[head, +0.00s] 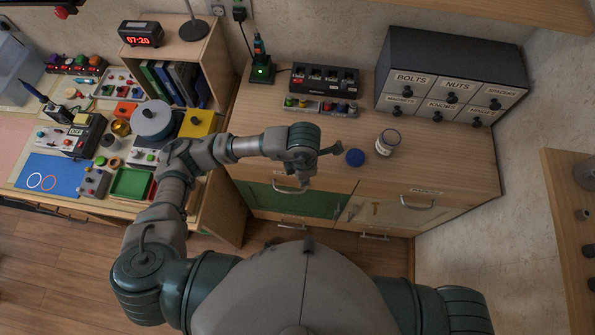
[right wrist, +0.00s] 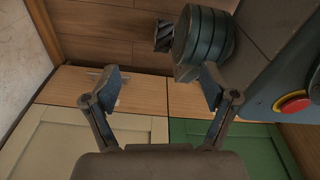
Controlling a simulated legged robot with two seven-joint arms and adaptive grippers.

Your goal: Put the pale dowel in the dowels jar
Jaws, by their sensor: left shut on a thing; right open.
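I cannot pick out the pale dowel. My right gripper (right wrist: 160,85) is open and empty in the right wrist view, in front of the cabinet fronts. It is not visible in the head view.
A black organizer (head: 324,79) and a charger (head: 262,70) stand at the counter's back. A crowded workbench (head: 70,175) is at left. Counter around the jar is clear.

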